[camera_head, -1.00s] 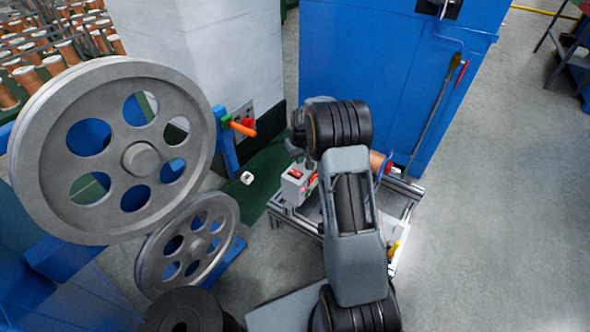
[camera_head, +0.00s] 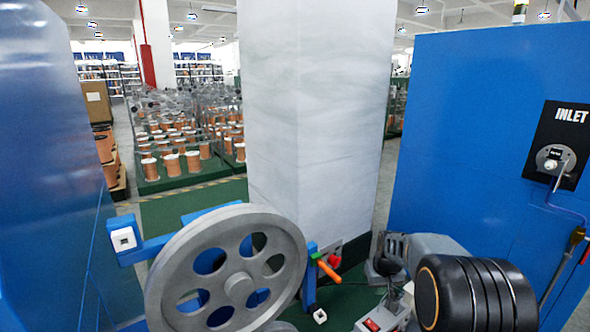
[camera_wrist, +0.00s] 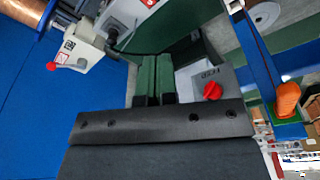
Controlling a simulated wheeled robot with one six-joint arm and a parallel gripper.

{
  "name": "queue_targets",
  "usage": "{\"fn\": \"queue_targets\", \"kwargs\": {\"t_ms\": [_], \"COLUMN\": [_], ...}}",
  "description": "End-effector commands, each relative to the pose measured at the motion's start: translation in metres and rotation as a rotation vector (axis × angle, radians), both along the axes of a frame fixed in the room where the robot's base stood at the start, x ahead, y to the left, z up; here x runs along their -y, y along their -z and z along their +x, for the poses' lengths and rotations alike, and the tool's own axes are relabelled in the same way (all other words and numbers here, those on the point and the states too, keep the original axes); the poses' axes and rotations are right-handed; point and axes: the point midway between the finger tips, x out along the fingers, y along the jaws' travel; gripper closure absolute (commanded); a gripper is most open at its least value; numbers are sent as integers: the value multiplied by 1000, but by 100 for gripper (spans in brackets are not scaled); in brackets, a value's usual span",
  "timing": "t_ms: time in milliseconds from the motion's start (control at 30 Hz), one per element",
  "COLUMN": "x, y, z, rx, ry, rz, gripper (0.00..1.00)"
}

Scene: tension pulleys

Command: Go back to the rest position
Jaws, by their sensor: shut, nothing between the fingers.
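In the wrist view my gripper (camera_wrist: 155,60) points away from the camera, its two narrow green fingers side by side with no visible gap and nothing between them. In the head view my arm shows at the lower right as black ribbed joints and a grey link. I cannot make out the gripper's fingers there. A large grey pulley wheel (camera_head: 168,286) with round holes stands at the lower left of the head view, apart from my arm.
An orange handle (camera_head: 328,271) sits beside a white column (camera_head: 310,120); an orange knob also shows in the wrist view (camera_wrist: 288,98). A blue cabinet (camera_head: 470,130) with an inlet panel stands at right. A red-button box (camera_head: 377,321) is close to my arm. Copper spools stand behind.

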Motion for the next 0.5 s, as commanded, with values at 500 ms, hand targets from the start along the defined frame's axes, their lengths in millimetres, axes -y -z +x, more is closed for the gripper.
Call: {"fn": "queue_targets", "kwargs": {"t_ms": [500], "x": [-64], "y": [-269], "z": [-149], "rx": [83], "ry": [21], "rz": [3], "gripper": [100]}}
